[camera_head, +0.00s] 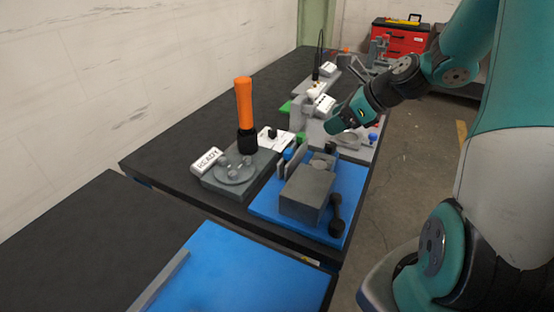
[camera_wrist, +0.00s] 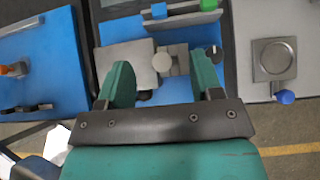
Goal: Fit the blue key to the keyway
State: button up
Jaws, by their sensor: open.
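A small blue piece (camera_head: 288,153), which looks like the blue key, stands in a grey upright rack at the back of the blue mat. In the wrist view the blue piece (camera_wrist: 158,11) is near the top edge, beyond my fingertips, beside a green one (camera_wrist: 208,4). My gripper (camera_wrist: 163,65) is open and empty, above the mat. In the head view it (camera_head: 336,124) hangs beyond the rack, apart from it. A grey block (camera_wrist: 125,63) and a round grey part with a shaft (camera_wrist: 163,62) show between the fingers. I cannot make out the keyway.
A black dumbbell-shaped piece (camera_head: 336,215) lies beside the grey block on the blue mat (camera_head: 270,205). An orange-handled tool (camera_head: 244,105) stands near a READY sign (camera_head: 206,161). A grey plate with a blue knob (camera_wrist: 285,97) lies to the right in the wrist view.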

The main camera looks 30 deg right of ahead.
jog(key=p, duration=0.1)
send_near(289, 151)
jog(key=w+f, duration=0.2)
jog(key=x, duration=0.2)
jog(key=p+x, duration=0.1)
jog(key=x, duration=0.1)
jog(key=a+x, duration=0.1)
jog(key=x, duration=0.1)
jog(key=shift+s+r, duration=0.1)
jog(key=shift+s, duration=0.2)
jog(key=shift+c, duration=0.4)
jog(key=c, duration=1)
